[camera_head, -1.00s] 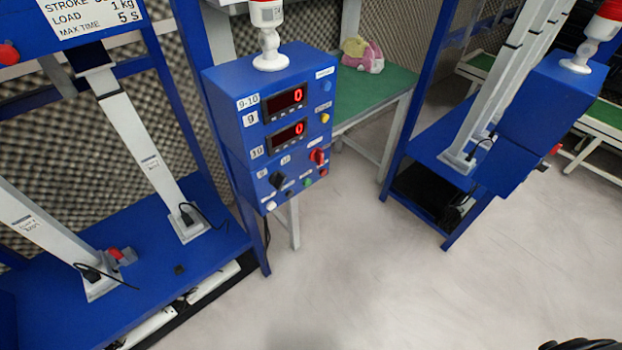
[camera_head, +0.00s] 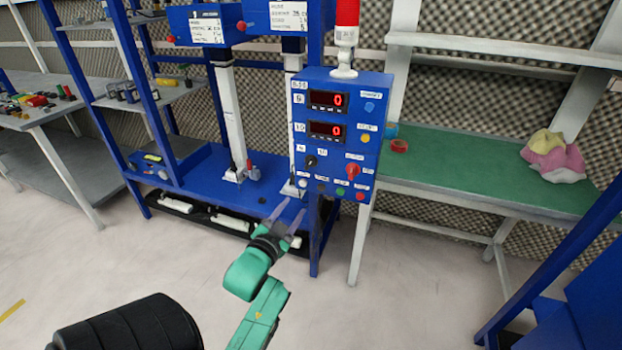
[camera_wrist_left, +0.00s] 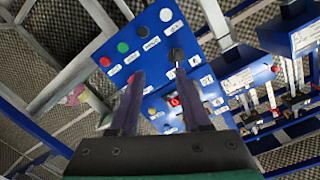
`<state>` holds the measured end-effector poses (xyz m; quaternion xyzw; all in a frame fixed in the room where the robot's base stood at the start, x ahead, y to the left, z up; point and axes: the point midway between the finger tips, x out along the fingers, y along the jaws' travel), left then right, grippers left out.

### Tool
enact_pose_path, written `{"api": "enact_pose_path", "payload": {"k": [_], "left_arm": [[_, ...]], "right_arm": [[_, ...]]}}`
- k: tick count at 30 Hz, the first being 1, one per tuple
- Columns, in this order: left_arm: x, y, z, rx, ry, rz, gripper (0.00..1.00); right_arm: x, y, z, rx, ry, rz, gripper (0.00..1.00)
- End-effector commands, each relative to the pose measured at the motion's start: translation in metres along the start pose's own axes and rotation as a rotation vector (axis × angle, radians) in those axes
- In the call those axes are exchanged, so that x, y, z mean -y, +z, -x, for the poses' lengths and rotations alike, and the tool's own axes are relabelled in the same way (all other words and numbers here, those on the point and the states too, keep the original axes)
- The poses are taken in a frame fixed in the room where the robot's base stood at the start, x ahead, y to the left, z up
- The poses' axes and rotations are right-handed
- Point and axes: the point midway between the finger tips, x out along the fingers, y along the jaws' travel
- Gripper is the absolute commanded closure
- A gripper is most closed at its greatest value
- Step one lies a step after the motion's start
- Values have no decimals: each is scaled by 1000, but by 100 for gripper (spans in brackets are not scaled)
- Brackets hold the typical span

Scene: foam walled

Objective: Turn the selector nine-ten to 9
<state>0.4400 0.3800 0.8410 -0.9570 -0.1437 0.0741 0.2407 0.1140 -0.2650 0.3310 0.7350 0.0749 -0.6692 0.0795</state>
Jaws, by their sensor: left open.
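The blue control box (camera_head: 345,104) has two red displays, each reading 0. Its selector nine-ten, a black knob (camera_head: 311,161), sits at the lower left of the face, left of a red rotary switch (camera_head: 352,171). My left gripper (camera_head: 287,212) is open and empty, below and left of the box, apart from the knob. In the left wrist view the black knob (camera_wrist_left: 177,56) shows just beyond the tips of the open fingers (camera_wrist_left: 160,75), nearer the right finger. Its exact pointing direction is too small to tell. My right gripper is not in view.
A row of small buttons (camera_head: 340,191) lies under the knob. A red beacon (camera_head: 346,14) stands on the box. A green-topped table (camera_head: 450,165) is at the right, with a red tape roll (camera_head: 399,145) and a pink-yellow cloth (camera_head: 555,158). Blue test rigs (camera_head: 250,180) stand behind left.

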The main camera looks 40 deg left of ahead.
Motion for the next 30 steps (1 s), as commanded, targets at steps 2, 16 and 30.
{"api": "enact_pose_path", "payload": {"k": [2, 16, 30], "left_arm": [[19, -20, 6, -43, -44, -19, 52], [31, -36, -90, -60, -57, -23, 52], [32, -36, -138, -56, -54, -23, 52]], "right_arm": [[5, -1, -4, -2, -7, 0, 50], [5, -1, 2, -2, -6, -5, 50], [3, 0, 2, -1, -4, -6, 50]]}}
